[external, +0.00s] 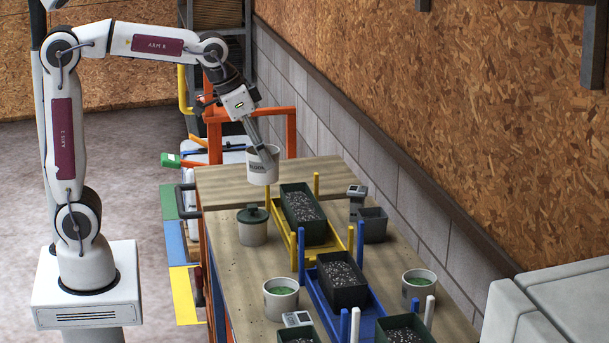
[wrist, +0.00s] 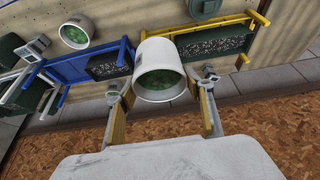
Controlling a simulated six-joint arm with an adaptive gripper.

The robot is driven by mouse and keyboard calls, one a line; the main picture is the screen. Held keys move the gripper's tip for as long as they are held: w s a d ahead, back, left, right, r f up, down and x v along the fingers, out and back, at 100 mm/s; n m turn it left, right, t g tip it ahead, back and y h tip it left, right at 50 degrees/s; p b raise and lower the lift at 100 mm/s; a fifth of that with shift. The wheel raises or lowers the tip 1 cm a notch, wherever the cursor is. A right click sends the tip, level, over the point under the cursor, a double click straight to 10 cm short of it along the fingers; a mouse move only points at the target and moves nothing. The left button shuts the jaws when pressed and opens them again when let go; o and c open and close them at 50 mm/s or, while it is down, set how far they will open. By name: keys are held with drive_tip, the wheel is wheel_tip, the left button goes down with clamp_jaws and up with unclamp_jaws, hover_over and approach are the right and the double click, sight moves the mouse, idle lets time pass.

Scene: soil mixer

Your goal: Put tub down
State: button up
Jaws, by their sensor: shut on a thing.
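My gripper (external: 268,154) is shut on a white tub (external: 262,168) and holds it above the far part of the wooden bench (external: 225,183). In the wrist view the tub (wrist: 162,65) sits between the two yellow-faced fingers of my gripper (wrist: 162,95), with green contents visible inside. The tub looks raised over the bench top; any gap under it is hard to judge.
A lidded pot (external: 252,229) stands nearby. Dark planters of soil sit in a yellow rack (external: 322,247) and a blue rack (external: 362,322), which have upright posts.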

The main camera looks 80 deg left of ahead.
drive_tip(key=shift+d+r, duration=0.2)
drive_tip(key=shift+r, duration=0.35)
drive_tip(key=w+d+m+h, duration=0.1)
drive_tip(key=d+m, duration=0.2)
drive_tip(key=d, duration=0.7)
drive_tip(key=shift+w+f, duration=0.15)
drive_tip(key=shift+f, duration=2.45)
wheel_tip(320, 180, down, 14)
drive_tip(key=shift+r, duration=0.2)
drive_tip(key=shift+f, duration=2.25)
drive_tip(key=shift+f, duration=0.1)
